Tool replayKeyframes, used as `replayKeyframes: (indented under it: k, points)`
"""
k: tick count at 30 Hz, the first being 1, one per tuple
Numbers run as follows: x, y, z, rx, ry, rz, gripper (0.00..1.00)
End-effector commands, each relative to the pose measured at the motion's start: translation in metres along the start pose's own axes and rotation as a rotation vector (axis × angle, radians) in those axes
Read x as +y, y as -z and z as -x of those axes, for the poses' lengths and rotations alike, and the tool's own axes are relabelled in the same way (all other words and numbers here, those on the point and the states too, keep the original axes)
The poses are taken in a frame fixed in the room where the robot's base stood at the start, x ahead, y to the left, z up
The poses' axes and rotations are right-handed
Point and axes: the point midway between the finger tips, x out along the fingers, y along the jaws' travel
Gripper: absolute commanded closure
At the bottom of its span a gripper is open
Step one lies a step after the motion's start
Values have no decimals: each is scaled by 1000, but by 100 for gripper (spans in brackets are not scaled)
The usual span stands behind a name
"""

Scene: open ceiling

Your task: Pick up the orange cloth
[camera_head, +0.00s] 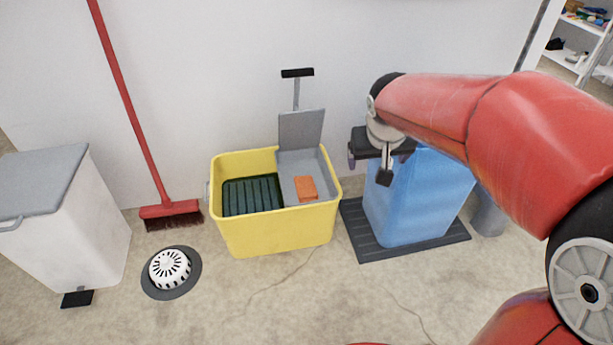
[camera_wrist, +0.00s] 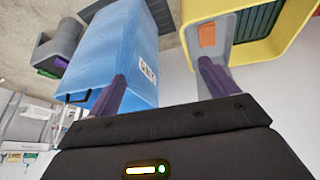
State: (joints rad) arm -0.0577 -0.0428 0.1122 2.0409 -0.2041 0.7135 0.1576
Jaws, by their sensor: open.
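The orange cloth (camera_head: 306,188) lies folded in the grey wringer part at the right side of a yellow mop bucket (camera_head: 277,236). In the wrist view the orange cloth (camera_wrist: 207,35) shows near the top, inside the yellow bucket (camera_wrist: 285,42). My gripper (camera_head: 368,165) is in front of the blue bin, to the right of the bucket and apart from the cloth. In the wrist view my gripper (camera_wrist: 160,85) has its two purple fingers spread wide with nothing held between them.
A blue bin (camera_head: 410,205) stands on a dark mat (camera_head: 366,240) right of the bucket. A red broom (camera_head: 170,210) leans on the wall at left. A white bin (camera_head: 75,240) and a round floor drain (camera_head: 170,267) are at left. Floor in front is clear.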

Motion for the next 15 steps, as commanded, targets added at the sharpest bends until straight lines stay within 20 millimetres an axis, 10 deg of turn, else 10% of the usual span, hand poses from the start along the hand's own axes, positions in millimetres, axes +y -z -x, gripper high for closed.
replayKeyframes:
  k: [6,15]
  points:
    - [-47,73,-95,-20,42,67,15]
    - [-123,108,-241,-34,134,106,15]
